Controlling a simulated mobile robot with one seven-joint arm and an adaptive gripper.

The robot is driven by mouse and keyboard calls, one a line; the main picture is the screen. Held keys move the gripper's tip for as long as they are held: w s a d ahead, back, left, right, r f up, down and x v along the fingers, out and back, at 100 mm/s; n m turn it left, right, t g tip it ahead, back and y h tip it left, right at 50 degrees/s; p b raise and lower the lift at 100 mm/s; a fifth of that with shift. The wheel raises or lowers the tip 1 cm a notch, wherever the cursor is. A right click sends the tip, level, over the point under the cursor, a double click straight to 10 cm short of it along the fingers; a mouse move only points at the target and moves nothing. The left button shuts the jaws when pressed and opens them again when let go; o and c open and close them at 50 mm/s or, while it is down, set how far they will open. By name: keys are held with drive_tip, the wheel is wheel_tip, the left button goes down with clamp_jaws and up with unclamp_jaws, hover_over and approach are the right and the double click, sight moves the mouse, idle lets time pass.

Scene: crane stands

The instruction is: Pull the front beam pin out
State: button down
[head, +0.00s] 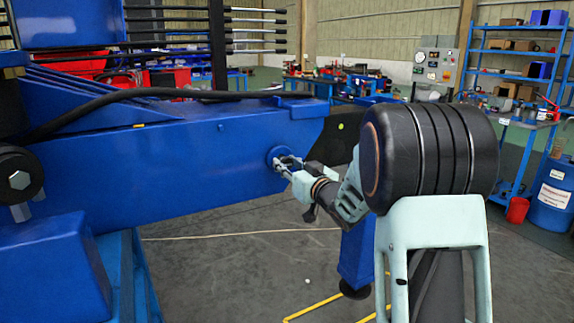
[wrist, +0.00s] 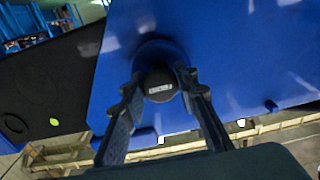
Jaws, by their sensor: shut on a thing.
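The front beam pin (wrist: 160,86) shows in the wrist view as a dark round head with a small light label. It sits at a round blue boss (wrist: 158,50) on the side of the blue beam (wrist: 225,50). My gripper (wrist: 159,90) is shut on the pin head, one finger on each side of it. In the head view my gripper (head: 282,162) is at the boss near the right end of the blue beam (head: 160,165), and the fingers mostly hide the pin there. How far the pin sits in the beam cannot be told.
A black plate (head: 338,137) stands just right of the beam's end. A blue leg (head: 357,258) stands below it, with yellow floor lines nearby. A black hose (head: 150,95) runs along the beam's top. Blue shelves (head: 515,50) and a blue barrel (head: 553,197) are far right.

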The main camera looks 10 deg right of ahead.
sight(288, 165)
drive_tip(key=v, duration=0.4)
drive_tip(key=shift+s+d+b, duration=0.15)
drive_tip(key=shift+s+b, duration=0.05)
drive_tip(key=shift+b, duration=0.1)
drive_tip(key=shift+s+f, duration=0.15)
drive_tip(key=shift+f, duration=0.05)
drive_tip(key=c, duration=1.5)
unclamp_jaws()
drive_tip(key=shift+s+r, duration=0.15)
drive_tip(key=v, duration=1.2)
drive_tip(key=shift+r, duration=0.1)
